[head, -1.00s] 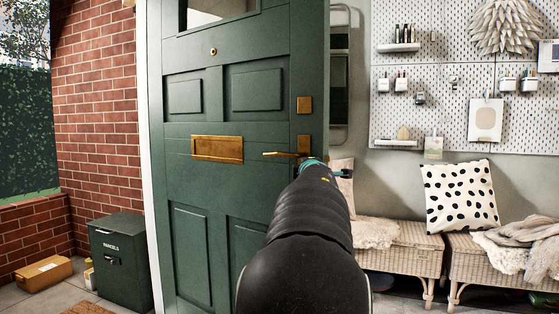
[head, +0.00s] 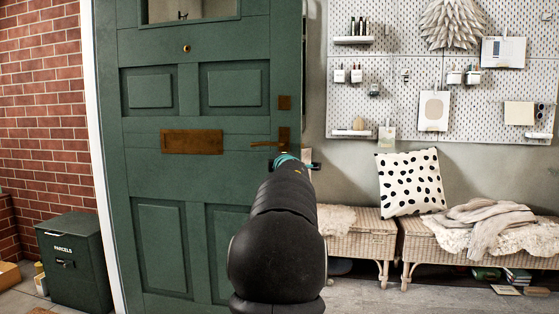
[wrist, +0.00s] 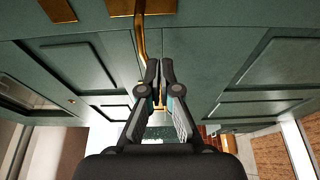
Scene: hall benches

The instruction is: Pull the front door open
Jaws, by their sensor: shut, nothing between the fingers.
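The green panelled front door (head: 160,180) stands ajar, with the hall showing past its free right edge. Its brass lever handle (head: 265,144) is near that edge, and it also shows in the wrist view (wrist: 140,40) as a bent brass bar. My gripper (head: 284,160) is at the handle's right end in the head view, its fingers mostly hidden by my arm. In the wrist view my gripper (wrist: 158,66) is shut and empty, its fingertips close beside the bar. I cannot tell whether they touch it.
A green parcel box (head: 72,270) stands at left by the brick wall (head: 40,110). Past the door, wicker benches (head: 360,240) with a spotted cushion (head: 410,182) line the wall under a pegboard (head: 350,90). Books (head: 517,275) lie on the floor under a bench.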

